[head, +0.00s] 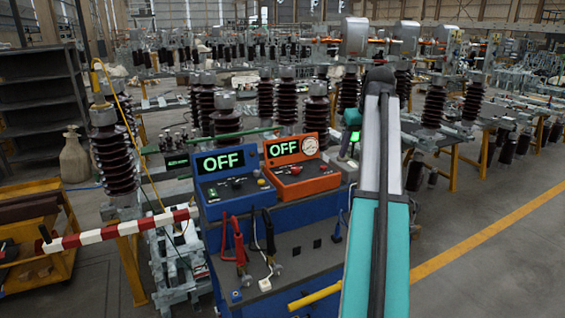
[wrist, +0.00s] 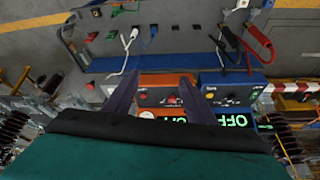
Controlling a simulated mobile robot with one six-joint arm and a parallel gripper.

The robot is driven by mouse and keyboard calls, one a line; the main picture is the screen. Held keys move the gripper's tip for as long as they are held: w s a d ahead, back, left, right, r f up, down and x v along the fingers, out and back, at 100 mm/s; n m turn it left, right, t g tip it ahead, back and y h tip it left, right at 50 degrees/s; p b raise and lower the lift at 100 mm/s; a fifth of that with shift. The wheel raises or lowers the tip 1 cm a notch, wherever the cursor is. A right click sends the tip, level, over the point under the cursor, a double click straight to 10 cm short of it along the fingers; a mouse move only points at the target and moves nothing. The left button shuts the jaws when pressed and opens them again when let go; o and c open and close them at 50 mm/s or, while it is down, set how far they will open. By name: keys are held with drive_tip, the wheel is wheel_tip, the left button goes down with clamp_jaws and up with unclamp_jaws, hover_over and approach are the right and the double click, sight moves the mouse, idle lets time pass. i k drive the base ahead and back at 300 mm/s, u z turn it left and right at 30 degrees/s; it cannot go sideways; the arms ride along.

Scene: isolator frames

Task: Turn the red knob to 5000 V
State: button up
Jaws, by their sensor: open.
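An orange instrument box (head: 283,155) with a green OFF display and a round gauge stands on a blue cart. A red knob (head: 296,169) sits on its sloped front panel. In the wrist view the red knob (wrist: 171,100) shows between and beyond the fingers of my gripper (wrist: 160,75). The gripper is open and nothing shows between its fingers. I cannot tell its distance from the knob. The knob markings are too small to read.
The blue cart (head: 330,258) has a grey top with red and black cable clamps (head: 238,242) in front of the boxes. A red-and-white striped bar (head: 110,232) is at the left. Brown insulators stand behind. Open floor (head: 490,220) lies to the right.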

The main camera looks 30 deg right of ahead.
sight(295, 171)
drive_tip(key=i, duration=1)
drive_tip(key=z, duration=0.05)
